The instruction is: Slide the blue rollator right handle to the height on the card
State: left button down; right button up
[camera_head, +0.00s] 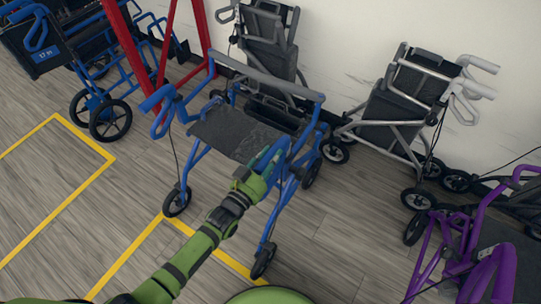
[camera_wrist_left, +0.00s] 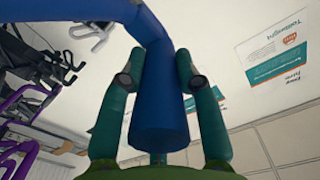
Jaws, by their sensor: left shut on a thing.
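The blue rollator (camera_head: 232,130) stands upright in the middle of the head view, with a dark seat and blue frame. Its handle on the picture's left (camera_head: 158,100) is free. My left gripper (camera_head: 262,166) is at the handle on the picture's right (camera_head: 278,150), which it partly hides. In the left wrist view, the teal fingers of the left gripper (camera_wrist_left: 160,80) are shut on the blue handle (camera_wrist_left: 158,108), one on each side of its grip. I cannot make out a height card on the rollator. My right gripper is not in view.
A grey walker (camera_head: 395,105) and a purple one (camera_head: 470,250) stand to the right. A blue wheeled frame (camera_head: 90,75) and red posts (camera_head: 128,45) are at the left. Yellow lines mark the floor. Posters (camera_wrist_left: 268,53) hang on the white wall.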

pick_arm(q)
notch_tip(320, 180, down, 4)
jog(key=shift+r+b, duration=0.1)
jog(key=shift+b, duration=0.75)
jog(key=shift+s, duration=0.1)
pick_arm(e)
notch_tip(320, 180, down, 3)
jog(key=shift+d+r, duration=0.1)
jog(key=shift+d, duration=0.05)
pick_arm(q)
jog(key=c, duration=0.9)
grip_release()
jog(key=shift+r, duration=0.15)
jog(key=v, duration=1.1)
jog(key=shift+s+a, duration=0.2)
jog(key=shift+s, duration=0.15)
